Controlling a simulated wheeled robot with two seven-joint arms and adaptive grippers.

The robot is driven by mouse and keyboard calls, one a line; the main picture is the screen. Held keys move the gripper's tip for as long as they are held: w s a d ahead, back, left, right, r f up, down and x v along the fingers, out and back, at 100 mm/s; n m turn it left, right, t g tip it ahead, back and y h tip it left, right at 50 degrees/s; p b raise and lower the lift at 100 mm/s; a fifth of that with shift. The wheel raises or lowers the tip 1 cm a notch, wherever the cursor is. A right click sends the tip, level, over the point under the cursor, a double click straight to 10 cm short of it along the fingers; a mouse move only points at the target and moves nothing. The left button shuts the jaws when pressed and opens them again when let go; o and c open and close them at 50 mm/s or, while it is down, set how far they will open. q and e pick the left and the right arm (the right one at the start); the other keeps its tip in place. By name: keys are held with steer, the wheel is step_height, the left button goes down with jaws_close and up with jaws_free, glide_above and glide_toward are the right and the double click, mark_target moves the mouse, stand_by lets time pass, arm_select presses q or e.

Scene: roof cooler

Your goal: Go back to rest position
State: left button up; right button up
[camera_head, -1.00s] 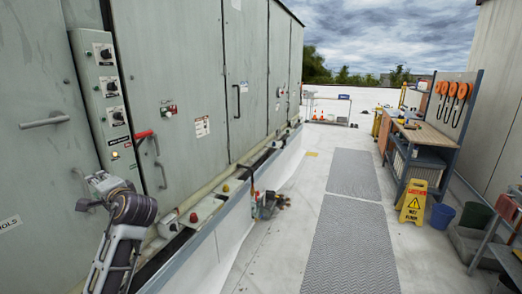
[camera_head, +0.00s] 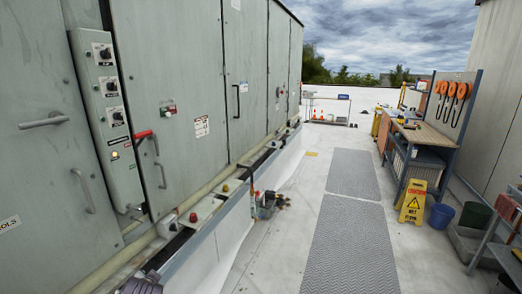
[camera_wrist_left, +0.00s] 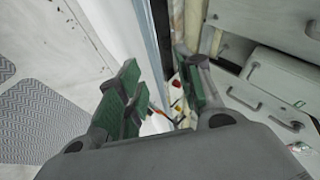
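My left gripper (camera_wrist_left: 162,92) shows in the left wrist view, its two green-padded fingers apart with nothing held between them. In the head view only a dark part of my left arm shows at the bottom edge, left of centre; the gripper itself is out of that picture. My right gripper is in neither view. The grey cooler cabinet (camera_head: 190,60) fills the left of the head view. Its panel of black rotary switches (camera_head: 110,115) and a red handle (camera_head: 143,136) stand clear of my arm in the picture.
A ledge with red and yellow-green buttons (camera_head: 208,207) runs along the cabinet's foot. A tool caddy (camera_head: 267,206) stands beside it. The grey walkway mat (camera_head: 350,235) is clear. A yellow wet-floor sign (camera_head: 412,202), a blue bucket (camera_head: 441,216) and a workbench (camera_head: 425,135) are on the right.

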arm_select(q)
steer(key=s+d+f+n+g+h, duration=0.1)
steer(key=s+d+f+g+h, duration=0.15)
steer(key=s+d+f, duration=0.5)
steer(key=s+d+f+n+g+h, duration=0.2)
steer(key=s+d+f+h, duration=0.15)
steer(key=s, duration=0.65)
step_height(320, 180, down, 33)
steer(key=s+g, duration=0.1)
steer(key=s, duration=0.2)
steer(key=s+a+f, duration=0.2)
steer(key=s+f, duration=0.8)
steer(key=s, duration=0.1)
steer(key=s+a+f+g, duration=0.1)
steer(key=s+a+f, duration=0.1)
steer(key=s+f, duration=0.8)
steer(key=shift+s+a+m, duration=0.3)
steer(key=shift+s+a, duration=0.05)
steer(key=shift+s, duration=0.05)
steer(key=shift+s, duration=0.1)
